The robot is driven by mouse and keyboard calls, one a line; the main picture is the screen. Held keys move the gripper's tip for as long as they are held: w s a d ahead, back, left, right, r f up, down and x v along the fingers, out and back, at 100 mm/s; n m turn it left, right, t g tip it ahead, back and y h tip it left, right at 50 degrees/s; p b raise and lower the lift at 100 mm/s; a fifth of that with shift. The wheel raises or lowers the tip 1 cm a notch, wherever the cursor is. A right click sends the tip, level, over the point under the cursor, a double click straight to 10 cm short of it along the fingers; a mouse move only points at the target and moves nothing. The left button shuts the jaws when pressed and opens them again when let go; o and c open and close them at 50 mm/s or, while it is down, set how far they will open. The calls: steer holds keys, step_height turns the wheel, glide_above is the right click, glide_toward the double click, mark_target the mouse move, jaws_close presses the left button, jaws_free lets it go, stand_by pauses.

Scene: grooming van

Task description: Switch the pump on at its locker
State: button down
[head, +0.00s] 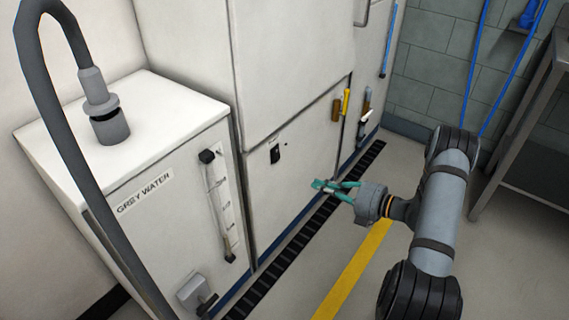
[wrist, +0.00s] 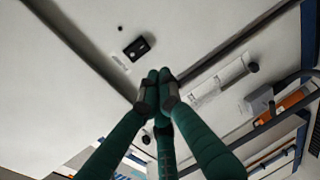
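A white locker front (head: 300,185) right of the grey water tank carries a small black switch box (head: 275,155). A small dark dot sits beside the box. The box also shows in the wrist view (wrist: 138,48), with a small label too blurred to read. Whether the switch is on or off cannot be told. My gripper (head: 318,184) has teal fingers and is in front of the locker, lower and to the right of the box in the head view. In the wrist view, its fingertips (wrist: 159,78) meet with nothing between them, apart from the box.
The white tank labelled GREY WATER (head: 145,193) stands at left, with a grey hose (head: 55,115) and a level gauge (head: 219,205). A yellow handle (head: 346,102) is further along the lockers. A black floor grate (head: 290,258) runs along their base. A metal table (head: 525,120) stands at right.

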steer(key=shift+w+d+r+m+t, duration=0.15)
steer(key=shift+w+r+m+t, duration=0.2)
steer(key=shift+r+m, duration=0.15)
steer(key=shift+w+d+r+m+t, duration=0.1)
steer(key=shift+w+r+m+t, duration=0.2)
steer(key=shift+r+m, duration=0.2)
steer(key=shift+a, duration=0.1)
steer(key=b, duration=0.3)
glide_toward(276, 160)
steer(key=x, duration=0.6)
steer(key=shift+w+f, duration=0.1)
steer(key=shift+w+a, duration=0.25)
steer(key=shift+a, duration=0.05)
